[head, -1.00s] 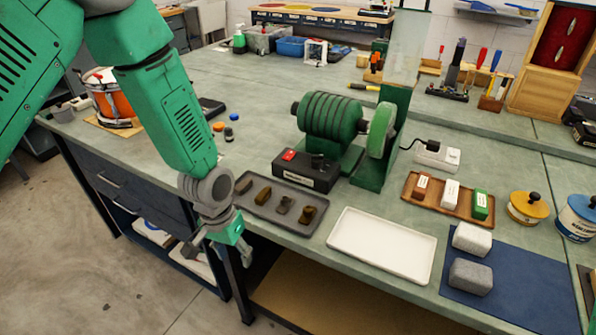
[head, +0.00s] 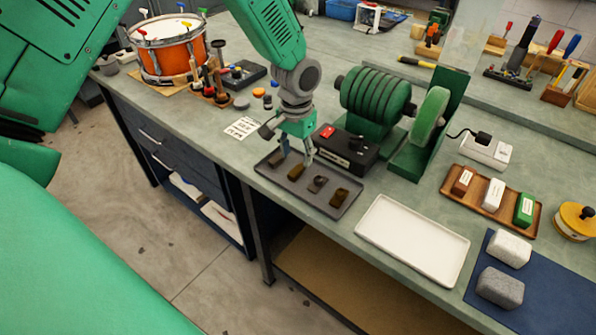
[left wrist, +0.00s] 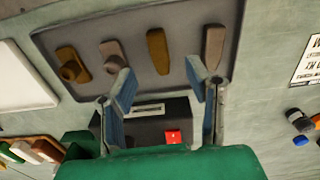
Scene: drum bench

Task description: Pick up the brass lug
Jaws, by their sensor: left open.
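A dark grey tray (head: 330,207) holds a row of small metal lugs, which also shows in the left wrist view (left wrist: 185,88). A yellow-brown, elongated lug (head: 296,171) is second from the left in the head view; in the left wrist view (left wrist: 158,50) it lies just past the gap between my fingertips. Another yellow-brown lug (head: 340,196) with a raised knob is at the tray's right end. I cannot tell for sure which is the brass lug. My left gripper (head: 296,158) is open and empty, pointing down above the tray. My right gripper is out of view.
A black box with a red switch (head: 345,150) and a green grinding machine (head: 375,100) stand right behind the tray. A white tray (head: 410,240) lies to the right. An orange drum (head: 168,55) and upright tools (head: 215,85) stand to the left.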

